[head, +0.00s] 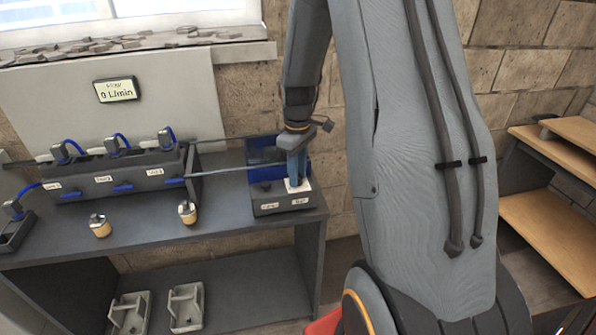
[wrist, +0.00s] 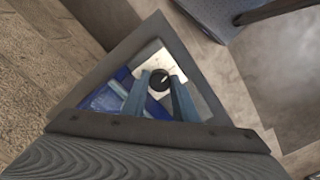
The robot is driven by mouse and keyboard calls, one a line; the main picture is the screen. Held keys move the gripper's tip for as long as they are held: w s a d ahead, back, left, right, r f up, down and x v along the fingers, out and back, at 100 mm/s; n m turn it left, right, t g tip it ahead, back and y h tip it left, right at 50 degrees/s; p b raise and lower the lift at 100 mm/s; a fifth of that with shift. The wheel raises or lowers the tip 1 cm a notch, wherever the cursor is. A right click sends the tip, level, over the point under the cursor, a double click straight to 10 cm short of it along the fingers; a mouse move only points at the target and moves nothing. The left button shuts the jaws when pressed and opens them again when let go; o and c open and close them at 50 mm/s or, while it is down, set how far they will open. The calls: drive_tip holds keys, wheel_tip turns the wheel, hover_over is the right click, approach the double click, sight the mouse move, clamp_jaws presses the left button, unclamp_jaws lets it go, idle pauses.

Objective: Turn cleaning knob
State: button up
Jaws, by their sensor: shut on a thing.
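A dark box (head: 284,207) with a blue back part stands at the right end of the bench. A round black knob (wrist: 159,80) with a light pointer line sits on a pale plate, which shows on the right of the box top (head: 304,186). My gripper (head: 297,184) points down at that plate. In the wrist view its two blue-grey fingers (wrist: 160,77) are shut on the knob, one on each side. In the head view the fingers hide this knob. A second dark knob (head: 265,187) is on the box's left. The small front labels are too blurred to read.
A manifold (head: 120,175) with blue levers and hoses stands left of the box. Two brass-coloured fittings (head: 188,212) sit near the bench (head: 240,236) front. A display (head: 116,90) reads 0 L/min. Grey brackets (head: 186,306) lie on the lower shelf. Wooden shelves (head: 550,225) stand at right.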

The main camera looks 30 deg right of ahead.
drive_tip(key=n+p, duration=0.1)
drive_tip(key=n, duration=0.4)
drive_tip(key=shift+w+r+n, duration=0.1)
drive_tip(key=shift+n, duration=0.2)
drive_tip(key=n+p, duration=0.1)
drive_tip(key=n, duration=0.3)
drive_tip(key=shift+n, duration=0.4)
drive_tip(key=o, duration=1.1)
drive_tip(key=shift+c, duration=0.2)
drive_tip(key=shift+r+p, duration=0.1)
drive_tip(key=shift+p, duration=0.2)
wheel_tip(320, 180, up, 7)
drive_tip(key=p, duration=0.5)
drive_tip(key=shift+r+p, duration=0.3)
drive_tip(key=shift+r, duration=0.1)
